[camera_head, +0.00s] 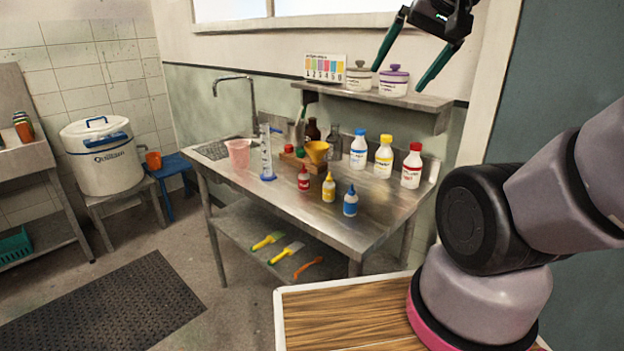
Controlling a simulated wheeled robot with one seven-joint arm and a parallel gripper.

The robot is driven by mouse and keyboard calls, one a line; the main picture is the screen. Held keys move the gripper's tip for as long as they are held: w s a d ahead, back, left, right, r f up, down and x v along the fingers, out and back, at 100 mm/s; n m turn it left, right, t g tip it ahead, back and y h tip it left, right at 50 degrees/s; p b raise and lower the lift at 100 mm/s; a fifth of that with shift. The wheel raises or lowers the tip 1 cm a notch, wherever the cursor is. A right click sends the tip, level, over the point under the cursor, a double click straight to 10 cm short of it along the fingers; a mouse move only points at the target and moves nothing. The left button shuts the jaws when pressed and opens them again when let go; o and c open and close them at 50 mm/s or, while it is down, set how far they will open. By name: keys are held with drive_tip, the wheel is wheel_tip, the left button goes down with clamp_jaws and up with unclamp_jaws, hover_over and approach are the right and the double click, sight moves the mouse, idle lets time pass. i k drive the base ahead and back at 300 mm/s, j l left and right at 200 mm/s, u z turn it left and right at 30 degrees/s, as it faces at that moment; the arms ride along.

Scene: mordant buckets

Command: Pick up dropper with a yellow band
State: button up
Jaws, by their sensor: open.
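The dropper with a yellow band (329,189) is a small bottle with a pointed yellow top. It stands upright on the metal table (350,232), near its front edge. A dropper with red (304,179) stands to its left and one with blue (350,202) to its right. My gripper (398,78) is open and empty at the top of the view, above and to the right of the yellow-banded dropper.
Larger bottles with blue (359,150), yellow (383,158) and red (411,167) caps stand behind the droppers. A wall shelf (415,101) with two lidded jars overhangs the table's back. A cylinder (266,155) and pink beaker (238,154) stand left. The front right tabletop is clear.

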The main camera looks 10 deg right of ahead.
sight(329, 185)
drive_tip(key=i+j+z, duration=0.25)
drive_tip(key=j, duration=0.15)
drive_tip(key=j+z, duration=0.2)
drive_tip(key=j, duration=0.25)
drive_tip(key=i+j+z, duration=0.1)
drive_tip(key=j+z, duration=0.15)
drive_tip(key=j, duration=0.2)
